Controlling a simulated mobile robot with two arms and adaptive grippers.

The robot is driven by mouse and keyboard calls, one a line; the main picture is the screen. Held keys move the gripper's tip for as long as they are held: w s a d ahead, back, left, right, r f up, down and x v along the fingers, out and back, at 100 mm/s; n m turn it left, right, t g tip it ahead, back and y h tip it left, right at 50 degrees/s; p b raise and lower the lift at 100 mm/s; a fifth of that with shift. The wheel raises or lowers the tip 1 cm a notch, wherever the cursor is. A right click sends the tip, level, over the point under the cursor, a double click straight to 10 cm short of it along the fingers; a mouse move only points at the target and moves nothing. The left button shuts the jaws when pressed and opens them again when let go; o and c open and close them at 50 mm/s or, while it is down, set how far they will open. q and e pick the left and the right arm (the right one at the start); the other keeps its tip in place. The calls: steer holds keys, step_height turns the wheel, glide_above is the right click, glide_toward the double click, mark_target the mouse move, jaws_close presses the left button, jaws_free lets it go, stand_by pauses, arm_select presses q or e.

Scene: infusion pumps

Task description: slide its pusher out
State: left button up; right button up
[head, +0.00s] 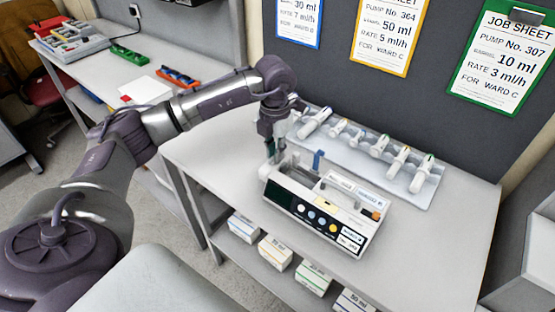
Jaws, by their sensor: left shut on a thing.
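The infusion pump (318,225) is a white box with a dark front panel and coloured round buttons. It stands on the grey table, and a blue upright lever (318,160) rises from its top. My left gripper (271,154) points down at the pump's left end. It is shut on the pusher there, which is mostly hidden by the fingers. The top of the pump to the right of the gripper shows a light channel and labels. My right gripper is not in view.
A pale tray (432,200) with several syringes lies behind the pump, close to the dark board. Job sheets (385,35) hang above. Small boxes (275,252) stand on the shelf below. The table (440,245) is clear at the right.

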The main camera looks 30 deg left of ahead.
arm_select(q)
steer(key=shift+w+a+b, duration=0.2)
steer(key=shift+a+b, duration=0.2)
steer(key=shift+a, duration=2.25)
steer(key=shift+w+a, duration=0.1)
steer(key=shift+a, duration=1.35)
steer(key=o, duration=0.6)
steer(key=shift+r, duration=0.1)
step_height(320, 180, up, 7)
steer(key=p, duration=0.5)
